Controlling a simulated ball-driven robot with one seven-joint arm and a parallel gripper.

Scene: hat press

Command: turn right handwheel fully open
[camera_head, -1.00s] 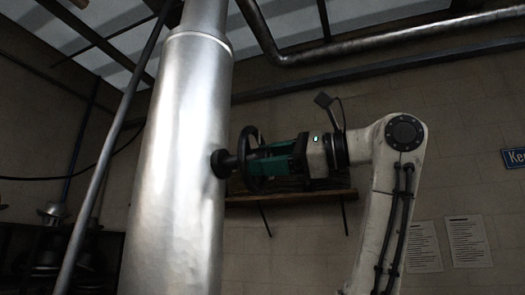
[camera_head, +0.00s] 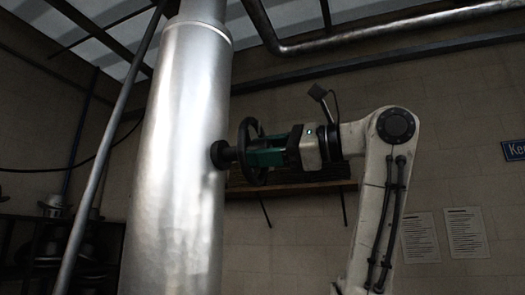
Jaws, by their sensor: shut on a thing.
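The black handwheel (camera_head: 244,136) is seen nearly edge-on, on a short dark stem (camera_head: 221,154) at the right side of a large silver cylinder. My gripper (camera_head: 256,153), with teal fingers and a pale body, reaches in from the right and is shut on the handwheel. The fingertips and the exact grip on the wheel are partly hidden behind the rim. How far the wheel is turned cannot be told from this side.
The silver cylinder (camera_head: 180,160) fills the left middle. A thin slanted pipe (camera_head: 108,150) stands left of it. A wooden wall shelf (camera_head: 300,188) is behind my gripper. A dark rack (camera_head: 50,240) with metal pieces is at lower left. Two paper sheets (camera_head: 442,235) hang right.

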